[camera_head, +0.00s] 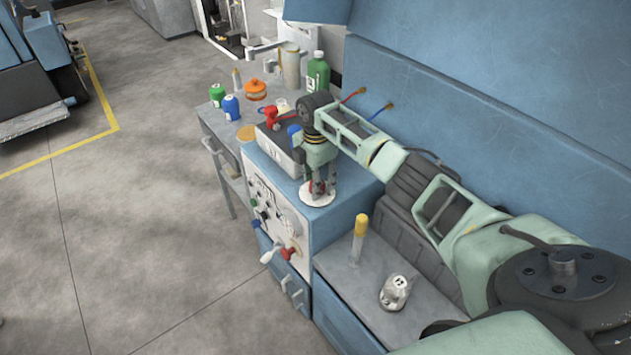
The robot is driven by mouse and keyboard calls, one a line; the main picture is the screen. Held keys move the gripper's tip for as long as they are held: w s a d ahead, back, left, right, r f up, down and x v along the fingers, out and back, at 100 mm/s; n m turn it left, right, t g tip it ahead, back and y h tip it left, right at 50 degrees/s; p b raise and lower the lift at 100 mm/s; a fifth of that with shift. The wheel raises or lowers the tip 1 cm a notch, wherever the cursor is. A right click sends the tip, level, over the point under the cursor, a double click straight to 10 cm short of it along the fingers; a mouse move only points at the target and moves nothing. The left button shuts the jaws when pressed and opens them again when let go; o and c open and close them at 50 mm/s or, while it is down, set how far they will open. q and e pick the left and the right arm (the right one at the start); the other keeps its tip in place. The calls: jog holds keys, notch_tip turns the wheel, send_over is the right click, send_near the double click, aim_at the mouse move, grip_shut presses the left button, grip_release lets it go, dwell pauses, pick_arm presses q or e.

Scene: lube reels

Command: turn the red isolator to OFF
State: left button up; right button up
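My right gripper (319,178) points down over the top of the blue cabinet (347,203). My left gripper is not in view.
The cabinet's front panel carries several small knobs, a red handle (291,254) and a blue one. A grey box (279,146) with a red valve (270,117) stands behind the gripper. Bottles (318,75) stand further back. A blue wall (480,120) is at the right.

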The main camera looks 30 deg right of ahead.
jog(key=shift+s, duration=0.1)
notch_tip(320, 180, up, 12)
dwell(0.5)
jog(key=shift+f, duration=0.1)
dwell(0.4)
